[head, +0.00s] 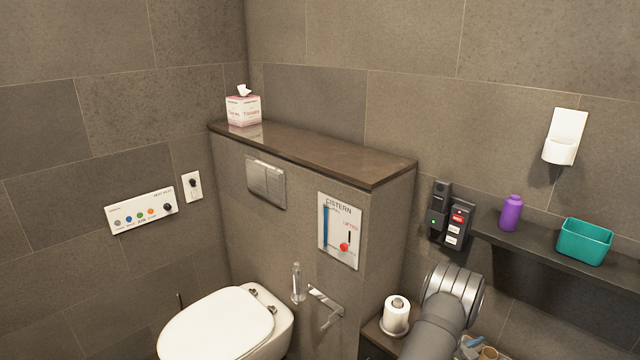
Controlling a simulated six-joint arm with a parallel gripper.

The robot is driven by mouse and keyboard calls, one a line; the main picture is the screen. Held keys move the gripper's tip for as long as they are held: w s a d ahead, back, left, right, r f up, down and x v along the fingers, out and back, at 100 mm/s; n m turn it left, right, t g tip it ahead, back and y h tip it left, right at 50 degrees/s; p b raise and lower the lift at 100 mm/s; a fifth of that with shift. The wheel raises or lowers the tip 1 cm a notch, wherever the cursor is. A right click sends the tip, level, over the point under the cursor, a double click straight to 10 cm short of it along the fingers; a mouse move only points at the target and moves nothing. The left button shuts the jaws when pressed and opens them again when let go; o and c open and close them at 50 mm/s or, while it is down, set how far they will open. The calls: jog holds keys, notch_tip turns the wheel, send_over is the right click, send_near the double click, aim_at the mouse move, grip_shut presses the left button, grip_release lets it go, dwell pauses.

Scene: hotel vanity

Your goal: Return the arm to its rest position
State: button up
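My arm's grey links (445,310) show at the bottom of the head view, right of the middle. The arm comes up from the lower edge to a rounded joint beside the toilet roll. My gripper is not in view, so its state and anything in it are hidden.
A toilet roll (396,315) stands close left of my arm. A dark shelf (545,252) at right bears a purple bottle (510,213) and a teal bin (585,242). A tissue box (243,109) sits on the brown ledge (340,155). The toilet (220,325) is lower left.

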jog(key=shift+w+d, duration=0.2)
jog(key=shift+d, duration=0.4)
jog(key=shift+a+r, duration=0.1)
jog(key=shift+r, duration=0.45)
